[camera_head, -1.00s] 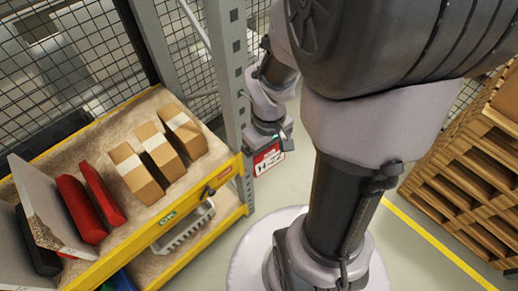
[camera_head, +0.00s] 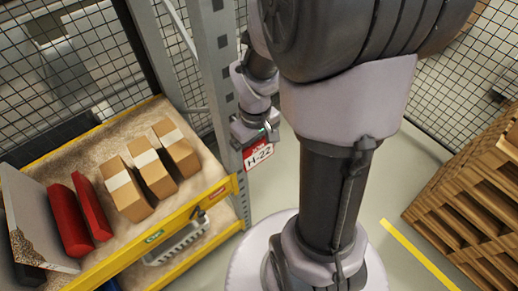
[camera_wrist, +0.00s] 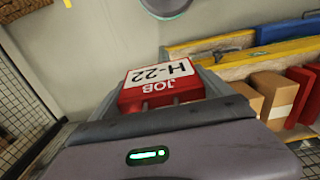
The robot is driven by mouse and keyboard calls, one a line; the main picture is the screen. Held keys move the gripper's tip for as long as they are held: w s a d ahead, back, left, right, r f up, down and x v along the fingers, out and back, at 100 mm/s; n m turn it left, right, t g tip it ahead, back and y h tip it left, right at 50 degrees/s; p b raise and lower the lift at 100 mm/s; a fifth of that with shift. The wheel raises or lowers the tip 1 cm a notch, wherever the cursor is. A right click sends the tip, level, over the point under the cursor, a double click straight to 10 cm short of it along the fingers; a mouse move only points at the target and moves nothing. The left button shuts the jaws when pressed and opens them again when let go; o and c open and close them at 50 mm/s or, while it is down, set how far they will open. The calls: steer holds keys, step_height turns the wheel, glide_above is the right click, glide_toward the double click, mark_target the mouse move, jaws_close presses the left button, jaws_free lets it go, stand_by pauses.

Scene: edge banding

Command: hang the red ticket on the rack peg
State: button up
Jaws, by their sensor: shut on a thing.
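The red ticket (camera_head: 258,155) has a white label reading H-22 and the word JOB. It hangs below my gripper (camera_head: 262,134) in the head view, just right of the rack's grey upright (camera_head: 217,85). In the wrist view the ticket (camera_wrist: 160,84) is upside down beyond the gripper body. My gripper is shut on the ticket's edge; the fingertips are mostly hidden. I cannot make out the rack peg in either view. Whether the ticket touches the upright is not clear.
Wire mesh (camera_head: 60,70) stands behind. Stacked wooden pallets (camera_head: 465,190) are at the right. The floor between is clear.

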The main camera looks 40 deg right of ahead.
steer(key=w, duration=0.3)
steer(key=w+f, duration=0.1)
steer(key=w, duration=0.1)
steer(key=shift+w+a, duration=0.1)
steer(key=shift+w, duration=0.1)
stand_by(0.3)
stand_by(0.4)
steer(key=o, duration=1.1)
steer(key=shift+c, duration=0.2)
step_height(320, 180, up, 18)
steer(key=p, duration=0.5)
steer(key=s+a+f+m+t+y+b, duration=0.1)
steer(key=s+a+f+m+t+b, duration=0.1)
steer(key=s+a+f+b, duration=0.3)
steer(key=s+a+f+m+t+y+b, duration=0.1)
steer(key=s+a+f+m+t+b, duration=0.1)
steer(key=s+a+f+b, duration=0.3)
steer(key=s+a+t+b, duration=0.1)
steer(key=s+a+b, duration=0.1)
steer(key=a+b, duration=0.2)
steer(key=shift+a+m+t+b, duration=0.25)
steer(key=shift+m+t+b, duration=0.15)
steer(key=shift+b, duration=0.6)
